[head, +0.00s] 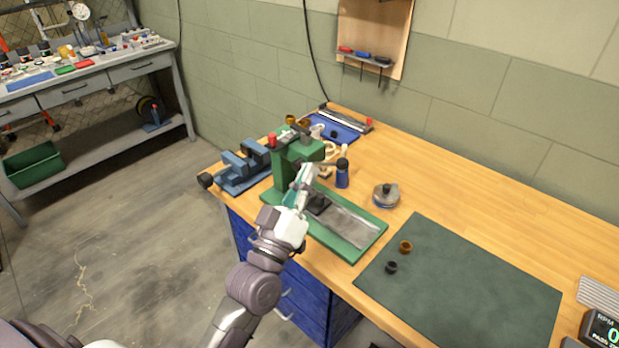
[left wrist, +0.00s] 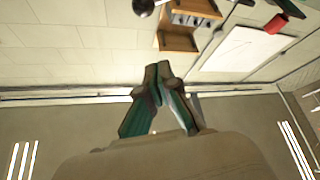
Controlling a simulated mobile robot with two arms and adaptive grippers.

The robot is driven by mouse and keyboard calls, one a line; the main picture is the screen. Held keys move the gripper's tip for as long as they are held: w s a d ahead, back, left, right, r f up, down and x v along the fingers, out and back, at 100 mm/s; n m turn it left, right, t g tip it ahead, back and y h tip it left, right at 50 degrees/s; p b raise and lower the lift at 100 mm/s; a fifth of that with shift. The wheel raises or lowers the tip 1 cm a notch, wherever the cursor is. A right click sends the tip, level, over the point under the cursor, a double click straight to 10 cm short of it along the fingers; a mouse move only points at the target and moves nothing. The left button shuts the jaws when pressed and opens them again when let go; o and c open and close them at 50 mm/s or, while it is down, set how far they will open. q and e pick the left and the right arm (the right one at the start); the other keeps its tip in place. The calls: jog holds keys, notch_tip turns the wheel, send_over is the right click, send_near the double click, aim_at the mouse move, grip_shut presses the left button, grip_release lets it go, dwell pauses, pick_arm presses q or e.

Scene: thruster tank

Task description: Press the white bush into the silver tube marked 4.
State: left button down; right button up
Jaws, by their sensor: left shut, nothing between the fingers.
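My left gripper (head: 306,176) is shut and empty, in front of the green press (head: 285,170) on the wooden bench. Its shut fingers also show in the left wrist view (left wrist: 158,84), pointing toward the wall. The gripper and arm cover part of the press, including the area under its ram. I cannot make out the white bush or the silver tube marked 4; small pale parts (head: 343,150) behind the press are too small to identify. My right gripper is not in view.
A blue vise (head: 245,165) stands left of the press. A dark-topped blue bottle (head: 342,174) and a round silver piece (head: 386,196) stand to its right. A brown ring (head: 405,247) and a dark ring (head: 391,267) lie on the green mat (head: 470,290), otherwise clear.

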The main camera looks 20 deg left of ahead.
pick_arm(q)
notch_tip(320, 180, up, 4)
jog(key=p, duration=0.3)
send_over(319, 164)
jog(key=s+d, duration=0.2)
jog(key=s, duration=0.1)
jog(key=shift+s+d+f, duration=0.1)
jog(key=shift+d+f, duration=0.2)
jog(key=shift+f, duration=0.45)
jog(key=shift+s+d+f, duration=0.1)
jog(key=shift+d+f, duration=0.25)
jog(key=shift+f, duration=0.35)
jog(key=shift+s+d+f, duration=0.1)
jog(key=shift+d+f, duration=0.2)
jog(key=shift+f, duration=0.45)
